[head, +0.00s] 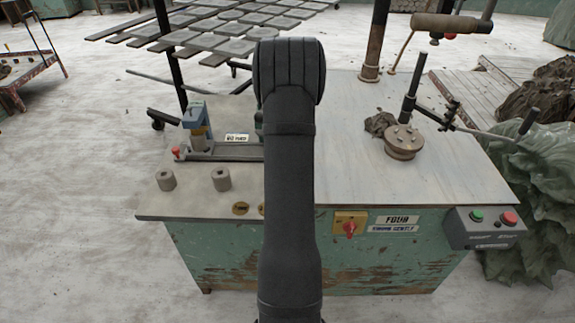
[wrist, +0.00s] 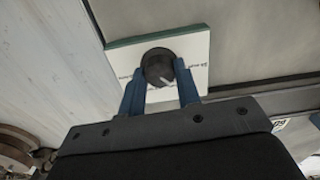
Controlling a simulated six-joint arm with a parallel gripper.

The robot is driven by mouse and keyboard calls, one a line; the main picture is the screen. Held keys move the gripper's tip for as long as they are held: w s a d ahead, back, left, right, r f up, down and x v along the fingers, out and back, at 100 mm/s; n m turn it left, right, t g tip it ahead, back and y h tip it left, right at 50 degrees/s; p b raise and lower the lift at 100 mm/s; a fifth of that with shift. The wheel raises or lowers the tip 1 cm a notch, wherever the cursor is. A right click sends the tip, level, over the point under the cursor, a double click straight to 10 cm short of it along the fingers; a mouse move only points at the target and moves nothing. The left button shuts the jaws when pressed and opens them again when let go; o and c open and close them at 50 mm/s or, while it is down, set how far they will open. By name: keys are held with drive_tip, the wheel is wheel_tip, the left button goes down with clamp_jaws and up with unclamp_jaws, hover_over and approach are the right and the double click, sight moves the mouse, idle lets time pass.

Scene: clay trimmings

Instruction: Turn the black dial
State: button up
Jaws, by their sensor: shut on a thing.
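The black dial (wrist: 158,66) shows in the wrist view as a round knob with a light pointer mark. It sits on a white square plate (wrist: 198,45) with small print and a green edge. My gripper (wrist: 160,90) has its two blue fingers on either side of the dial, shut on it. In the head view my dark arm covers the middle of the bench, and the dial and my fingers are hidden behind it.
The bench top (head: 440,185) is clear at right, apart from a round metal fitting (head: 403,142) and a clay lump (head: 379,124). A red switch (head: 349,228) and a button box (head: 487,228) are on the front.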

drive_tip(key=shift+m, duration=1.1)
drive_tip(key=o, duration=1)
drive_tip(key=shift+c, duration=0.2)
wheel_tip(320, 180, up, 18)
drive_tip(key=shift+f, duration=0.25)
wheel_tip(320, 180, down, 18)
drive_tip(key=shift+r, duration=0.25)
